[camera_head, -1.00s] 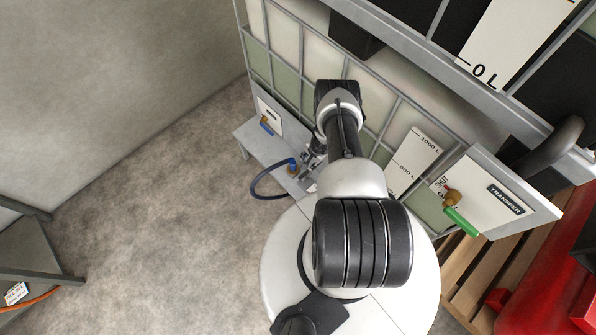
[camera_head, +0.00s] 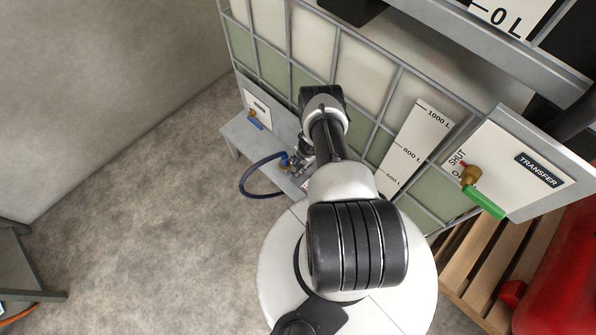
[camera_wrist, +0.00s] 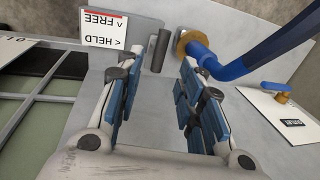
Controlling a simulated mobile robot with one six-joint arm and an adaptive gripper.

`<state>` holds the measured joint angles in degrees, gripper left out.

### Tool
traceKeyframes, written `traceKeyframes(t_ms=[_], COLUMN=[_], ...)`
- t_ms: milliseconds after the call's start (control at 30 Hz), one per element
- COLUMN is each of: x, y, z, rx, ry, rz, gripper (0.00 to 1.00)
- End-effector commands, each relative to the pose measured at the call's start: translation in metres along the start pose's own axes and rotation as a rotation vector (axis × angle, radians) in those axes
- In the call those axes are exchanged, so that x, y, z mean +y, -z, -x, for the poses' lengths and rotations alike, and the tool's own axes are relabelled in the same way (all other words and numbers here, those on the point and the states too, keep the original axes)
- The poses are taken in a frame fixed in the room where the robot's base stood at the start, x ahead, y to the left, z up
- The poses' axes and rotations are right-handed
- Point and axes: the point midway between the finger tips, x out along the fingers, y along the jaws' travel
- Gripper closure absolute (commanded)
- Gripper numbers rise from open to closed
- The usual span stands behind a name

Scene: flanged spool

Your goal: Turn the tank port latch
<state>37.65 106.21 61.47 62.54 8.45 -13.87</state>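The latch (camera_wrist: 158,50) is a short dark grey lever on the pale grey port plate in the wrist view, beside a sign (camera_wrist: 104,27) reading HELD and FREE, upside down there. A brass ring (camera_wrist: 190,42) with a blue hose elbow (camera_wrist: 207,64) is just right of it. My gripper (camera_wrist: 156,74) is open, with its blue-padded fingers pointing at the plate. The latch shows beyond the gap between the fingertips; nothing is between the pads. In the head view my gripper (camera_head: 300,160) is small beside the blue hose (camera_head: 247,176), and I cannot make out the latch.
The caged tank (camera_head: 371,70) stands behind my arm. A TRANSFER panel (camera_head: 520,150) with a green-handled valve (camera_head: 483,200) is at the right, above a wooden pallet (camera_head: 470,275). A small blue-handled valve (camera_wrist: 276,90) is right in the wrist view.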

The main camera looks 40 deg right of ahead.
Motion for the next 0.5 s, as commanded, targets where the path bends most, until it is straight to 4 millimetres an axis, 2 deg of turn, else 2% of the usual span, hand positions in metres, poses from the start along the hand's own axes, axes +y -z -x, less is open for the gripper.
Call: traceKeyframes(t_ms=[33, 200, 500], x=[0.001, 0.001, 0.0], y=[0.0, -0.001, 0.0], z=[-0.013, -0.037, -0.063], rx=[0.0, 0.0, -0.001], ry=[0.001, 0.0, 0.0], rz=[0.002, 0.001, 0.0], gripper=[0.65, 0.65, 0.65])
